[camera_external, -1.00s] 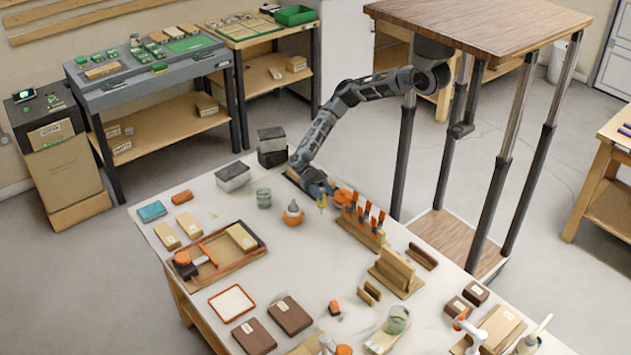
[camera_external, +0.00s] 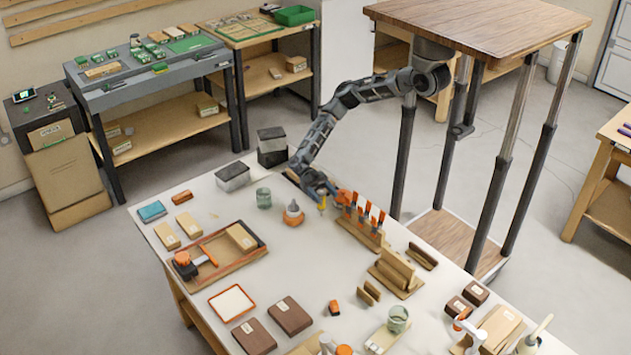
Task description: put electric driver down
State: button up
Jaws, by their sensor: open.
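My gripper (camera_external: 321,190) is open at the far edge of the white bench top (camera_external: 240,190), just left of the tool rack (camera_external: 358,233). An orange piece (camera_external: 343,197) shows right beside the fingers, and a small yellow piece (camera_external: 322,204) shows just below them. These may be parts of the electric driver, but they are too small to tell. I cannot tell whether the fingers touch them or what they rest on. The rack stands upright and holds several orange-handled tools (camera_external: 366,209).
An orange-and-grey bottle-like item (camera_external: 293,213) and a glass jar (camera_external: 264,198) stand left of my gripper. A wooden tray (camera_external: 218,278) with orange and black items lies farther left. Wooden blocks (camera_external: 397,268) stand near the rack. Bare bench lies around the middle.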

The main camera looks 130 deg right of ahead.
aim_at(320, 190)
jog(key=d, duration=0.3)
jog(key=shift+s+r+b, duration=0.25)
jog(key=shift+r+b, duration=0.05)
jog(key=shift+r, duration=0.05)
notch_tip(320, 190, up, 6)
jog(key=shift+f, duration=0.1)
jog(key=shift+r, duration=0.8)
